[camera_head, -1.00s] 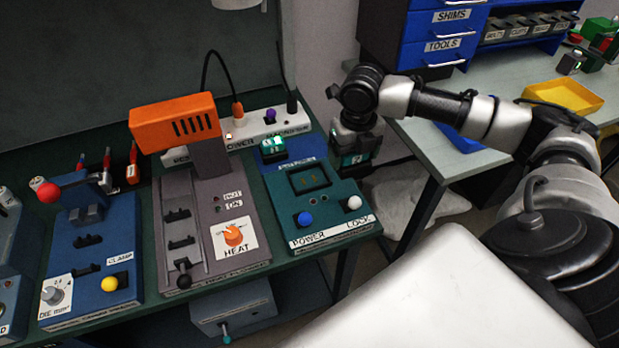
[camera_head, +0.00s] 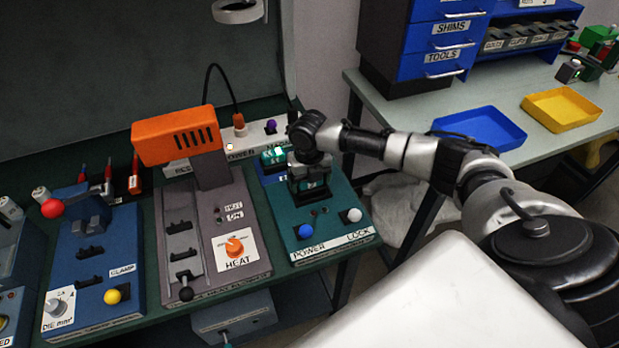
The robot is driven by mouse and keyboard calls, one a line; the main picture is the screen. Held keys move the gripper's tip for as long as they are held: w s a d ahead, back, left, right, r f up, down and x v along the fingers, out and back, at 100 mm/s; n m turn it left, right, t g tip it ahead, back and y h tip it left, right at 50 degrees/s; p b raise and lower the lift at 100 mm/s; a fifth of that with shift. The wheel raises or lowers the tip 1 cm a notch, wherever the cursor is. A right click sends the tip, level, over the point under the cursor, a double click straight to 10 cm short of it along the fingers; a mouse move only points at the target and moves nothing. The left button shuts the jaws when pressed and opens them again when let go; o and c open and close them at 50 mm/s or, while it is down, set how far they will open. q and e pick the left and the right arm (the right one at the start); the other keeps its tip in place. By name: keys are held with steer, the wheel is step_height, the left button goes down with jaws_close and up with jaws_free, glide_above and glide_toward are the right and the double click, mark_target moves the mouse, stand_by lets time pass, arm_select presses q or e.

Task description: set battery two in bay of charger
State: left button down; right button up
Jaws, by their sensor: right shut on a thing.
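The charger (camera_head: 330,220) is a teal box with a blue POWER knob (camera_head: 305,231) and a white LOCK knob (camera_head: 353,215). My right gripper (camera_head: 311,182) is over the bay at the charger's rear and is shut on a dark and teal battery (camera_head: 313,185). The gripper hides much of this battery and the bay, so I cannot tell whether the battery is seated or just above it. Another battery (camera_head: 272,156), teal with a lit top, stands on the blue pad behind the charger. The battery numbers are not readable. My left gripper is not in view.
A grey heat unit (camera_head: 238,215) with an orange head (camera_head: 178,136) stands left of the charger. A power strip (camera_head: 257,132) runs behind. A blue clamp unit (camera_head: 125,240) is farther left. Blue (camera_head: 480,128) and yellow (camera_head: 562,107) trays lie on the right table.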

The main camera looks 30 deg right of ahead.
steer(key=o, duration=1)
steer(key=shift+f, duration=0.1)
steer(key=shift+r, duration=0.65)
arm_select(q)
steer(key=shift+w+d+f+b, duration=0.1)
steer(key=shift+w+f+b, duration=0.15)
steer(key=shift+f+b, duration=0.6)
arm_select(e)
step_height(320, 180, up, 11)
steer(key=shift+r, duration=0.1)
